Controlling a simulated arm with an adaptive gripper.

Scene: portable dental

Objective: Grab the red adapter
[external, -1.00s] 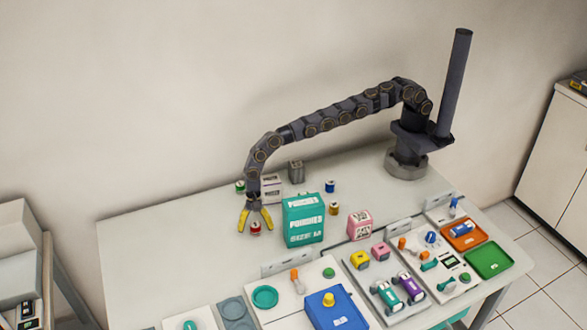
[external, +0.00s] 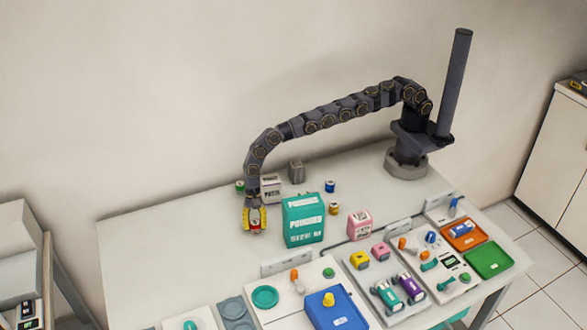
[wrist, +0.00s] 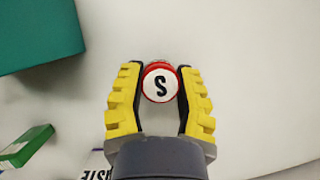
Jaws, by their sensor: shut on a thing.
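The red adapter (wrist: 160,82) is a small round piece with a red rim and a white top marked with a black S. In the wrist view it sits between the two yellow fingers of my gripper (wrist: 160,88), near their tips. My gripper is shut on it. In the external view my gripper (external: 256,222) points down at the table left of the teal box, and the red adapter (external: 256,232) shows only partly between the fingers. I cannot tell whether the adapter still touches the table.
A teal box (external: 303,220) stands close on the right of my gripper. A white box (external: 271,189), a green-topped piece (external: 240,187) and a grey container (external: 296,171) stand behind. Trays and small parts, including a blue tray (external: 345,316), fill the front. The table's left side is clear.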

